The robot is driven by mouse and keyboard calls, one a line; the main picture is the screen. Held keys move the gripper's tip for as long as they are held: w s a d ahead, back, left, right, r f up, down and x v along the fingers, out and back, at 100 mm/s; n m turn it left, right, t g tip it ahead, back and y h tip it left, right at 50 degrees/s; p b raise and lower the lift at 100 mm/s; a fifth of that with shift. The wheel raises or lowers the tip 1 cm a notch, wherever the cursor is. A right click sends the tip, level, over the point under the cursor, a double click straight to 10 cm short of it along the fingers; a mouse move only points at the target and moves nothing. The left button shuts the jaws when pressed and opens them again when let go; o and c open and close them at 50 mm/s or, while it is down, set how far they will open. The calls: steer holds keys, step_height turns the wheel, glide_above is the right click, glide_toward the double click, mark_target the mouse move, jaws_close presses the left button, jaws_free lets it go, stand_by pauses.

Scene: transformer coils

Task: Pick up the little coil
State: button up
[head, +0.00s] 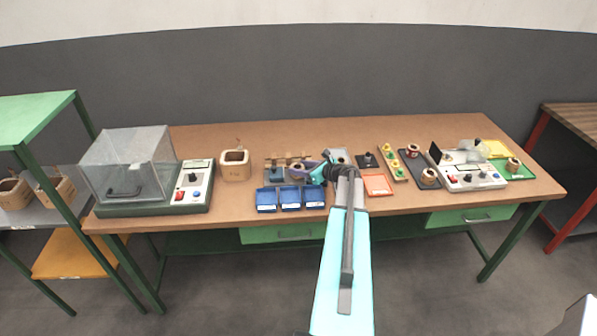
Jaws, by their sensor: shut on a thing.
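My gripper (303,171) is over the middle of the workbench, behind the blue bins. Its jaws are shut on a small tan coil (296,167), which shows at the jaw tips. The coil is small in the picture and partly covered by the jaws. I cannot tell whether it touches the rack below it.
The workbench (240,198) holds a clear-covered tester (125,165) at left, a large square coil (235,165), blue bins (289,198), an orange tray (377,185) and a white instrument (470,178). A green shelf (35,115) stands at left. Bare wood shows along the back.

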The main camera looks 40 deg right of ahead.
mark_target(301, 168)
steer(key=shift+r, duration=0.1)
step_height(301, 168, up, 10)
steer(key=b, duration=0.3)
stand_by(0.6)
stand_by(0.5)
steer(key=w+a+n+g+y+b, duration=0.1)
steer(key=w+a+n+y, duration=0.25)
steer(key=a, duration=1.05)
steer(key=w+a+n+g+y+b, duration=0.1)
steer(key=w+a+n+y, duration=0.2)
steer(key=a, duration=1.2)
steer(key=s+a+n+g+y, duration=0.1)
steer(key=s+a+n+y, duration=0.1)
steer(key=a, duration=1.1)
steer(key=s+a+n+g+y+b, duration=0.1)
steer(key=a+n+g+y, duration=0.1)
steer(key=a, duration=1.1)
steer(key=shift+s+r+g, duration=0.25)
steer(key=shift+s+g, duration=0.05)
steer(key=shift+s, duration=0.05)
steer(key=shift+d, duration=0.2)
